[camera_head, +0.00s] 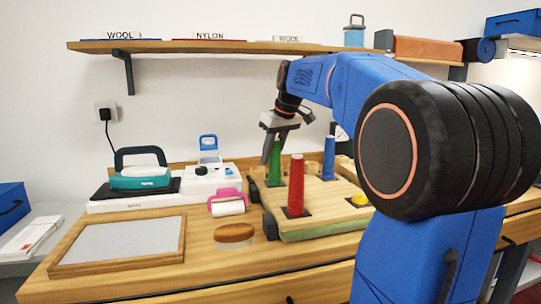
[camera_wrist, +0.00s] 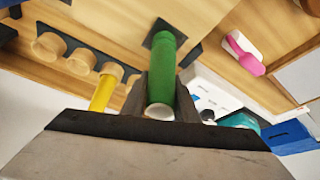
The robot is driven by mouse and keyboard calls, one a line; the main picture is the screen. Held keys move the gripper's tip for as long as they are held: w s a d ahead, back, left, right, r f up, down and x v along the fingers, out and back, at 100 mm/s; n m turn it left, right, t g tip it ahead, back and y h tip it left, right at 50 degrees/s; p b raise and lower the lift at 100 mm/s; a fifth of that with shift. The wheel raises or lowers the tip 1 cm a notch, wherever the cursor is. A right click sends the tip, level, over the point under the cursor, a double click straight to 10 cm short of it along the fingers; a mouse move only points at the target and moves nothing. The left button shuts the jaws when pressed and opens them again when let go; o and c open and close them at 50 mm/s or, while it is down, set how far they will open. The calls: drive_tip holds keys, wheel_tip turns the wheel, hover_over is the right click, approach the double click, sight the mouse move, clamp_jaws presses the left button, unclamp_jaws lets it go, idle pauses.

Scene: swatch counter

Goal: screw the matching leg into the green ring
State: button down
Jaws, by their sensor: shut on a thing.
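My gripper (camera_head: 276,146) is shut on the upper part of a green leg (camera_head: 275,166) at the back left of the wooden board (camera_head: 326,195). In the wrist view the green leg (camera_wrist: 166,72) lies between my two fingers, its white end towards the camera. Its far end meets a dark square plate (camera_wrist: 156,34) on the board; the green ring cannot be made out, and I cannot tell how deep the leg sits. A red leg (camera_head: 296,184) and a blue leg (camera_head: 329,158) stand upright on the board. A yellow leg (camera_wrist: 103,93) shows left of my fingers.
Several round wooden pegs (camera_wrist: 80,62) stand near the yellow leg. Left of the board are a pink-handled roller (camera_head: 228,206), a brown-topped brush (camera_head: 234,233), a framed panel (camera_head: 120,241) and a teal iron (camera_head: 140,178). A wall shelf (camera_head: 180,46) runs above.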

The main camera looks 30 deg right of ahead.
drive_tip(key=m, duration=0.2)
drive_tip(key=m+h, duration=0.1)
drive_tip(key=m, duration=0.1)
drive_tip(key=d+m+h, duration=0.1)
drive_tip(key=m, duration=0.1)
drive_tip(key=shift+s+f+g, duration=0.1)
drive_tip(key=shift+s+g, duration=0.15)
drive_tip(key=shift+g, duration=0.05)
drive_tip(key=m+h, duration=0.1)
drive_tip(key=m, duration=0.1)
drive_tip(key=m+g, duration=0.1)
drive_tip(key=m, duration=0.1)
drive_tip(key=d+m+h, duration=0.1)
drive_tip(key=m, duration=0.2)
drive_tip(key=shift+s+h, duration=0.2)
drive_tip(key=shift+h, duration=0.1)
drive_tip(key=c, duration=1.6)
unclamp_jaws()
drive_tip(key=shift+c, duration=0.2)
